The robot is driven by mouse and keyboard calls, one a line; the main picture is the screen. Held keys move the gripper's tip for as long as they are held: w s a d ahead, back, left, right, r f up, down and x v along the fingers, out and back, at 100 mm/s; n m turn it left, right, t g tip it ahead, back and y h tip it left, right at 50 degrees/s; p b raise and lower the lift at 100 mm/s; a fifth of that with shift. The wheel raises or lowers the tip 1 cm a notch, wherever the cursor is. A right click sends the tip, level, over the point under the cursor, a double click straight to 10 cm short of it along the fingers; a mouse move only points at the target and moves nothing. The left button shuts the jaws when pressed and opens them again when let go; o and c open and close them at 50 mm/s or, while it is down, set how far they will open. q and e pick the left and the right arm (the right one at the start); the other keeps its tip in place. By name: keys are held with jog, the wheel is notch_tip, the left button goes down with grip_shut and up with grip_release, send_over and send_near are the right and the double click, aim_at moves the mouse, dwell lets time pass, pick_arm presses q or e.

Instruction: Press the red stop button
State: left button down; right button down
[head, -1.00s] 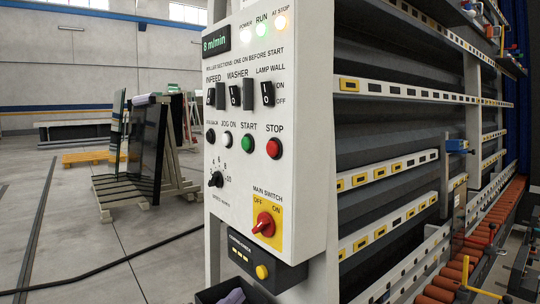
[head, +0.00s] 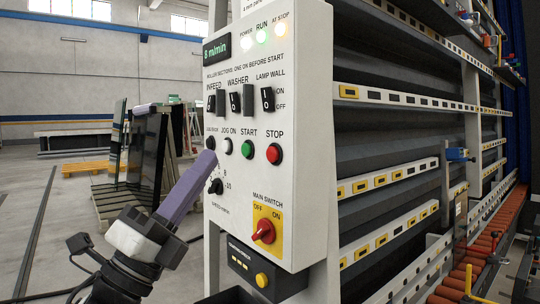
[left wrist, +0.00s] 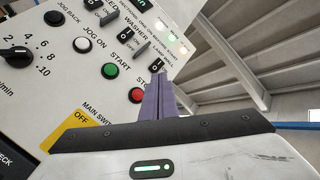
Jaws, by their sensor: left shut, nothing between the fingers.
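The red stop button (head: 274,153) is at the right end of the button row on the white control panel, under the STOP label. It also shows in the left wrist view (left wrist: 136,95), just left of my fingers. My left gripper (head: 207,157) has purple fingers, shut and empty, pointing up and right. In the head view its tips overlap the panel's left edge near the jog buttons, left of the stop button. In the left wrist view the fingertips (left wrist: 159,74) cover part of the STOP label. I cannot tell whether they touch the panel. My right gripper is not in view.
The green start button (head: 247,149) and white jog button (head: 227,147) sit left of the stop button. Black switches (head: 248,100) are above. The red main switch (head: 263,231) and a yellow button (head: 262,280) are below. The washer's rails (head: 400,98) extend to the right.

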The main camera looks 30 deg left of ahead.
pick_arm(q)
jog(key=w+d, duration=0.3)
jog(key=w, duration=0.5)
jog(key=shift+d+p, duration=0.15)
jog(key=shift+p, duration=0.3)
jog(key=shift+w, duration=0.25)
dwell(1.5)
jog(key=shift+w+d, duration=0.15)
jog(key=shift+w, duration=0.1)
jog(key=shift+w+d, duration=0.2)
jog(key=shift+w, duration=0.25)
dwell(0.8)
jog(key=shift+s+f, duration=0.1)
jog(key=shift+s+a, duration=0.35)
jog(key=shift+s, duration=0.4)
jog(key=shift+s, duration=0.1)
jog(key=shift+s+a, duration=0.3)
jog(key=shift+s, duration=0.45)
jog(key=shift+s+a, duration=0.35)
jog(key=shift+s, duration=0.35)
jog(key=shift+s+a, duration=0.3)
jog(key=shift+s, duration=0.45)
